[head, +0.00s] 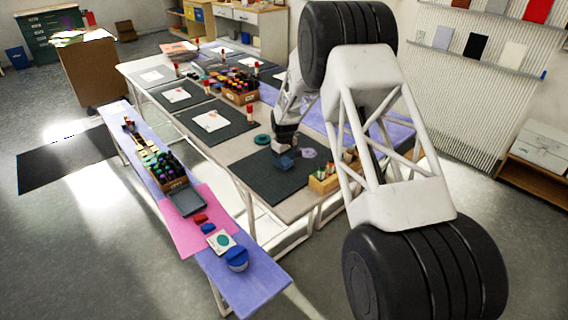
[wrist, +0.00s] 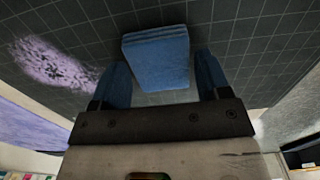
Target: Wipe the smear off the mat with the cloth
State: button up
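The dark gridded mat (head: 262,184) lies on the long white table, and it fills much of the wrist view (wrist: 255,45). A pale purple smear (wrist: 52,64) is on the mat at the left of the wrist view; in the head view the smear (head: 309,153) is just right of my gripper. The folded blue cloth (wrist: 158,58) lies between the two blue fingers of my gripper (wrist: 163,72). A narrow gap shows between the cloth and the right finger, so the gripper looks open. In the head view my gripper (head: 284,153) points down at the mat, with blue at its tip.
A teal ring (head: 262,139) lies on the mat's far edge. A wooden box of bottles (head: 324,183) stands at the mat's right. A red-capped bottle (head: 249,113) stands beyond the mat. The mat's near left part is clear.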

aim_at(284, 160)
jog(key=c, duration=0.5)
jog(key=shift+r, duration=0.2)
jog(key=shift+r, duration=2.3)
jog(key=o, duration=0.3)
jog(key=c, duration=0.4)
jog(key=w+d, duration=0.2)
jog(key=d, duration=0.2)
jog(key=w+d, duration=0.2)
jog(key=d, duration=0.3)
jog(key=w+d, duration=0.2)
jog(key=d, duration=0.2)
jog(key=shift+d, duration=0.25)
